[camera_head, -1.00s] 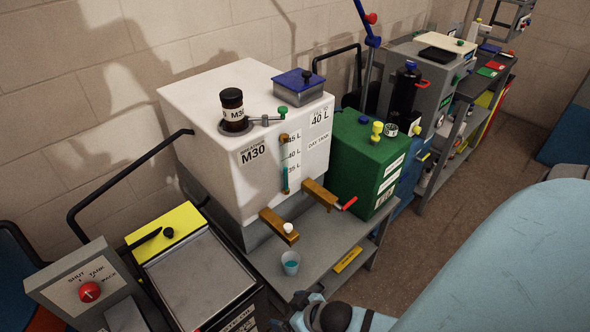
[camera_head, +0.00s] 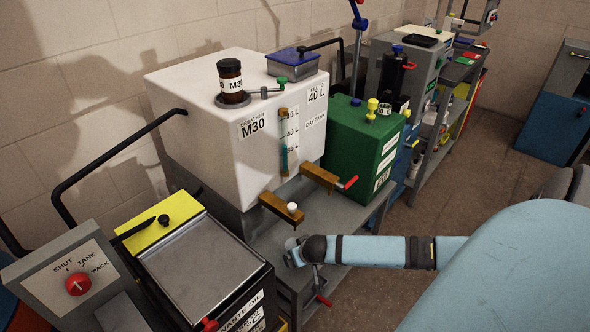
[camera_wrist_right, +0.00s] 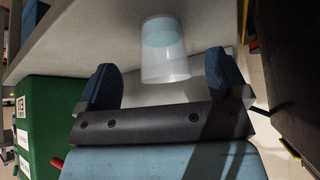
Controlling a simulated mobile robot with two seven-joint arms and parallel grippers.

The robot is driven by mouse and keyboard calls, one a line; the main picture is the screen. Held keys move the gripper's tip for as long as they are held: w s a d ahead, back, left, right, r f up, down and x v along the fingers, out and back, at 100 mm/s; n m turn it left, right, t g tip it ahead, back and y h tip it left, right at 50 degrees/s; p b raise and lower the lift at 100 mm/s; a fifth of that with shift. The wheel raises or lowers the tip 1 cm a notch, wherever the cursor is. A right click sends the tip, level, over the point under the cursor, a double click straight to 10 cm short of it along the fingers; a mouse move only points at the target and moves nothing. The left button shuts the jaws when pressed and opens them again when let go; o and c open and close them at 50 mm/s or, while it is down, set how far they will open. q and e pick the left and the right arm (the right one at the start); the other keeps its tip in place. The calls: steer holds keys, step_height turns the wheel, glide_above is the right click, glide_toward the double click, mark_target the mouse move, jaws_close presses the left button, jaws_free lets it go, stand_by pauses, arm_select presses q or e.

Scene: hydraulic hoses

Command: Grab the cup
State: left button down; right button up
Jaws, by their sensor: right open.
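The cup (camera_wrist_right: 163,60) is a small translucent cup with pale blue contents. In the right wrist view it stands on the grey bench top (camera_wrist_right: 75,40), in the gap between my right gripper's two dark blue fingers. My right gripper (camera_wrist_right: 161,70) is open, with space showing on both sides of the cup. In the head view my right gripper (camera_head: 290,252) is low over the bench below the brass tap with a white knob (camera_head: 292,207), and the cup is hidden there. My left gripper is out of view.
A second brass tap (camera_head: 320,176) with a red lever juts over the bench. A waste oil box (camera_head: 200,262) stands left of my gripper.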

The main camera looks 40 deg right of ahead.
mark_target(292, 247)
steer(key=shift+w+d, duration=0.15)
steer(key=shift+w, duration=0.4)
steer(key=shift+w+d, duration=0.2)
steer(key=shift+w, duration=0.4)
steer(key=shift+w+d, duration=0.15)
steer(key=shift+w, duration=0.45)
steer(key=b+x, duration=0.1)
steer(key=x, duration=0.2)
steer(key=shift+w, duration=0.2)
steer(key=c, duration=1)
